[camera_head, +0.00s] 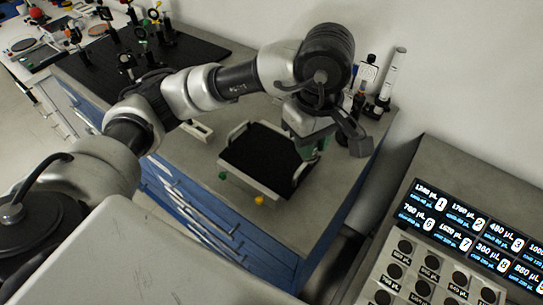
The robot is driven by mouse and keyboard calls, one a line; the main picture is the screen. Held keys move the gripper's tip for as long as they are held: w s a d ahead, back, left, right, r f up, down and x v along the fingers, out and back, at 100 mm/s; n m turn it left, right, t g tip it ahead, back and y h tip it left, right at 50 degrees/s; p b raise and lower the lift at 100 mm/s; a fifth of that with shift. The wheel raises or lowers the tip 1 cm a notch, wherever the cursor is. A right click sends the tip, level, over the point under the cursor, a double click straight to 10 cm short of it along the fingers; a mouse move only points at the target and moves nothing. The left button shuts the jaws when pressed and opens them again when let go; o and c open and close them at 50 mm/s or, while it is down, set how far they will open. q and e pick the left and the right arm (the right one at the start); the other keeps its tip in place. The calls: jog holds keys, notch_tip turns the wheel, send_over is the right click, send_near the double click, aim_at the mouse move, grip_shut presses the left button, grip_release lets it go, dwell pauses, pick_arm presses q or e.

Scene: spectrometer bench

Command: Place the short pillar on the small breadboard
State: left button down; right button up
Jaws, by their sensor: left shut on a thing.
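The small breadboard (262,158) is a flat black board with pale handles at its edges, lying on the grey bench top in the middle of the view. My left gripper (322,146) reaches over the board's right edge. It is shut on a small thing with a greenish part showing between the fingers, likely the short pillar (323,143). The fingers hide most of it, and I cannot tell whether it touches the board. My right gripper is not in view.
A large black breadboard (90,68) with several optical mounts lies at the back left. Several posts and a tall pale holder (391,76) stand at the bench's back right. Green and yellow balls (259,201) show at the small board's front. A lit label panel (470,225) is at right.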

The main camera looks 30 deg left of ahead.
pick_arm(q)
jog(key=w+a+f+p, duration=0.2)
jog(key=a+f, duration=0.1)
jog(key=a, duration=0.2)
jog(key=p, duration=0.1)
send_over(270, 155)
jog(key=f, duration=0.3)
jog(key=shift+s+d+f, duration=0.15)
jog(key=shift+s+d, duration=0.05)
jog(key=shift+s, duration=0.05)
jog(key=shift+w+a+f, duration=0.1)
jog(key=shift+a+f, duration=0.05)
jog(key=shift+f, duration=0.1)
jog(key=shift+f+p, duration=0.3)
jog(key=shift+p, duration=0.15)
notch_tip(270, 155, down, 3)
jog(key=shift+f+p, duration=0.1)
jog(key=shift+p, duration=0.6)
jog(key=shift+f, duration=0.15)
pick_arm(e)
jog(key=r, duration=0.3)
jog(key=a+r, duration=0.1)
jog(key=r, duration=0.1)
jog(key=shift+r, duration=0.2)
pick_arm(q)
jog(key=shift+f, duration=0.1)
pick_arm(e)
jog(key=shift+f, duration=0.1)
